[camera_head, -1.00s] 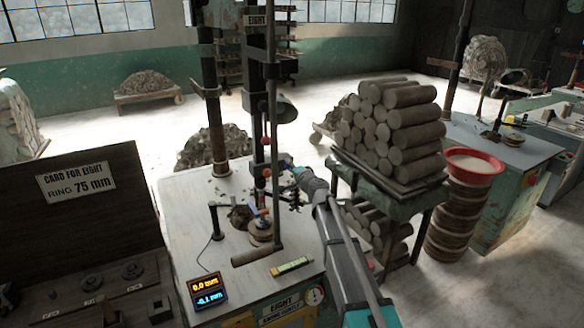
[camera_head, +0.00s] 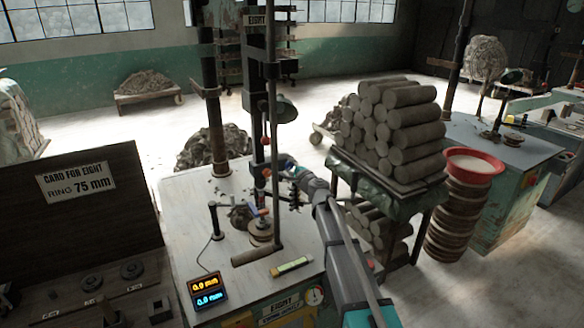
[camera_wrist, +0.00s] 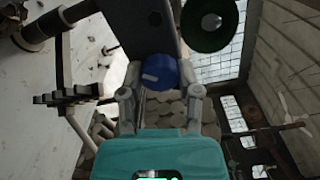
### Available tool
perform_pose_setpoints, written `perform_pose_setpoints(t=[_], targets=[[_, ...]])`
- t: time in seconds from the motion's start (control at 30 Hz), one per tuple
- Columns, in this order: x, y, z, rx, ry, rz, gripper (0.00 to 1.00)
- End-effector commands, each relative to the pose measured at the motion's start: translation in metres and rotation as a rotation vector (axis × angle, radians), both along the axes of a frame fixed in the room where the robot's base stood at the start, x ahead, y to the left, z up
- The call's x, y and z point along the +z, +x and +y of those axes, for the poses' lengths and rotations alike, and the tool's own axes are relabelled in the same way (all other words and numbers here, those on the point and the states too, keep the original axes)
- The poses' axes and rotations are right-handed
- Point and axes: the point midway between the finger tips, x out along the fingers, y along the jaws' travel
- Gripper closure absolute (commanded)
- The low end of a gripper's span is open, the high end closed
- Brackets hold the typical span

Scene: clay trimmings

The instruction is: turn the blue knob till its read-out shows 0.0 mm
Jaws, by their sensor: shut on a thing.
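The blue knob (camera_wrist: 158,72) is a short round cylinder with a pale mark on its face. In the wrist view it sits between the two fingers of my gripper (camera_wrist: 160,90), which is shut on it. In the head view my gripper (camera_head: 286,166) reaches the machine's dark column (camera_head: 257,130) from the right, and the knob is mostly hidden there. The read-out (camera_head: 207,291) stands at the front left of the machine's table. Its upper orange line shows 0.0 mm, and its lower blue line appears to show 0.0 mm.
The pale machine table (camera_head: 190,215) carries a grey roller (camera_head: 252,257) and a yellow-green level (camera_head: 291,267). A cart with stacked clay cylinders (camera_head: 395,120) stands close right of my arm. A dark board with a card (camera_head: 77,181) is at the left.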

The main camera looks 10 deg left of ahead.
Motion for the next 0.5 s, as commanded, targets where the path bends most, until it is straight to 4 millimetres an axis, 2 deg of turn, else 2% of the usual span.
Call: perform_pose_setpoints(t=[0.23,0.27,0.43,0.5], targets=[[0.0004,0.0026,-0.0016,-0.006,0.001,0.0,1.0],[0.0004,0.0026,-0.0016,-0.006,0.0,0.0,0.54],[0.0003,0.0019,-0.0012,-0.004,-0.001,-0.001,0.22],[0.0002,0.0014,-0.0009,-0.003,-0.001,-0.001,0.21]])
